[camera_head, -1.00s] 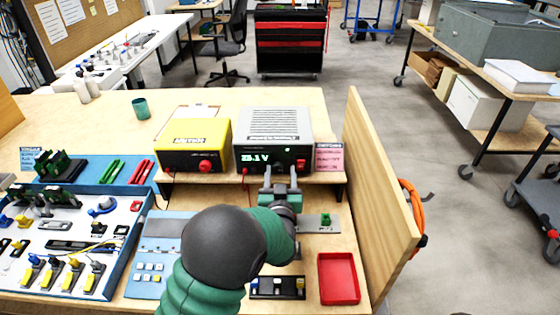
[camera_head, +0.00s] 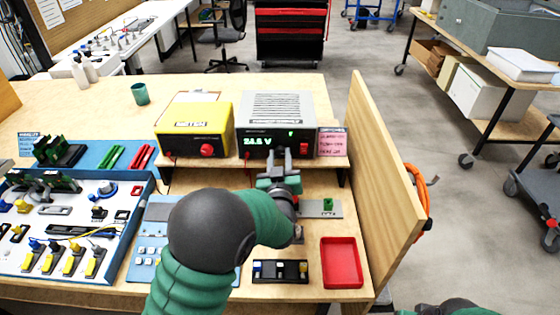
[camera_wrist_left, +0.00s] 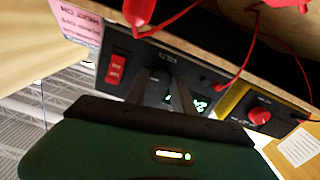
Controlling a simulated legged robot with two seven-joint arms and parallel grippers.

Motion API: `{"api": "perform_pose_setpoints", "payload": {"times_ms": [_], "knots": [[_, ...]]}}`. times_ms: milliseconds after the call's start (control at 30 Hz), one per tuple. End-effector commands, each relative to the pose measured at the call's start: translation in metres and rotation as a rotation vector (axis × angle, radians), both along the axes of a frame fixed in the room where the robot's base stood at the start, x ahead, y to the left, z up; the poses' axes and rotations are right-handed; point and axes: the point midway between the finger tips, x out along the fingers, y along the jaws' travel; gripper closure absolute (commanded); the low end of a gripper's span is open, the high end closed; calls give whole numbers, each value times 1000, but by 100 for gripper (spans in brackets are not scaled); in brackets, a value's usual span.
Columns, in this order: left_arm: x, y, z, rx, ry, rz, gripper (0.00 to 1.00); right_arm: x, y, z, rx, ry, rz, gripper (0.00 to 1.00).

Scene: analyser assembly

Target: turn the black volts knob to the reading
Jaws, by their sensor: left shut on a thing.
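The grey power supply (camera_head: 275,112) stands on the wooden shelf, with a lit green display (camera_head: 258,141) that seems to read about 24 V; the last digit is unclear. My left gripper (camera_head: 282,157) is at the lower front of this unit, shut on the black volts knob, which its fingers hide. In the left wrist view the fingers (camera_wrist_left: 158,88) reach the dark front panel (camera_wrist_left: 150,62), between the red switch (camera_wrist_left: 116,70) and the partly covered display.
A yellow unit (camera_head: 195,122) with a red knob (camera_head: 207,150) stands to the left. A pink note (camera_head: 332,142) is at the right. Red leads (camera_wrist_left: 238,62) cross the wrist view. A red tray (camera_head: 341,262) and an upright wooden panel (camera_head: 385,190) lie to the right.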

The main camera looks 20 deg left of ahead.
Motion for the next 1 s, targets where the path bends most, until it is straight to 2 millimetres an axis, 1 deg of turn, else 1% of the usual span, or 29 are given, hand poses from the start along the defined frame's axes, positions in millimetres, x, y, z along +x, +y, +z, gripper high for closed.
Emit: {"api": "perform_pose_setpoints", "payload": {"times_ms": [33,233,267,400,667,767,867,967,1000], "knots": [[0,1,-1,-13,-6,1,100,0,0,-3,0,0,0,64],[0,1,1,-12,-4,1,100,0,0,0,0,0,0,64],[0,0,1,-12,-4,1,67,0,0,0,0,0,0,64],[0,1,1,-11,-4,1,49,0,0,0,0,-1,0,64],[0,1,0,-12,-3,2,49,0,0,0,0,0,0,64],[-4,-1,0,-12,-2,1,49,0,0,0,0,0,0,64],[-19,-6,1,-12,-1,1,49,0,0,2,0,0,0,64],[-44,-13,1,-12,-2,-1,49,0,0,4,0,0,0,64],[-56,-16,1,-10,0,-1,49,0,0,4,0,0,0,64]]}}
